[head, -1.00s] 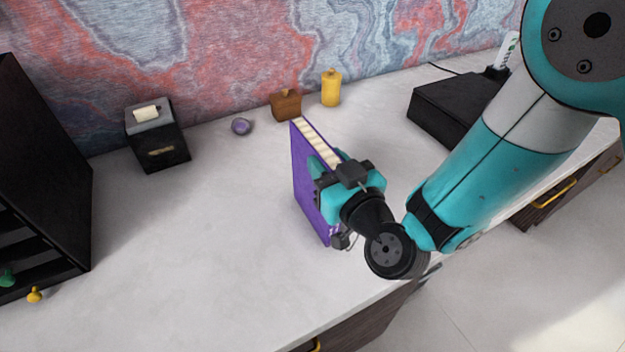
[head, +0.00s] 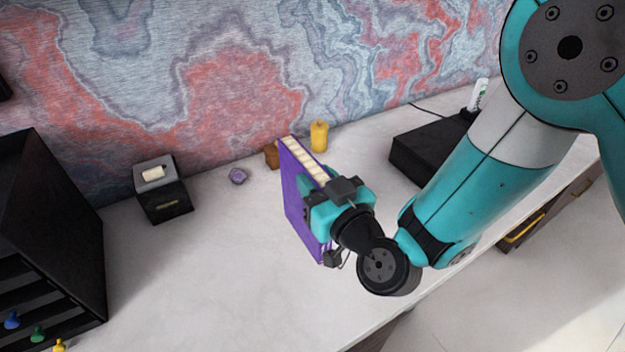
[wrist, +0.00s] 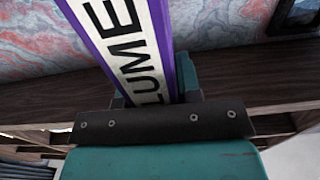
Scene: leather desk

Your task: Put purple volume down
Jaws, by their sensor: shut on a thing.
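The purple volume (head: 297,199) is a thin upright book with a purple cover and pale page edges on top. In the head view it is over the middle right of the white desk (head: 230,270). My gripper (head: 318,207) is shut on it from the right. In the wrist view its spine (wrist: 130,45) shows a white label with black letters reading "LUME", between my fingers. Whether its lower edge touches the desk I cannot tell.
A yellow jar (head: 319,136) and a brown box (head: 271,156), partly hidden by the book, stand behind. A black rack (head: 60,240) is left, a black case (head: 430,152) right. The desk left of the book is clear.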

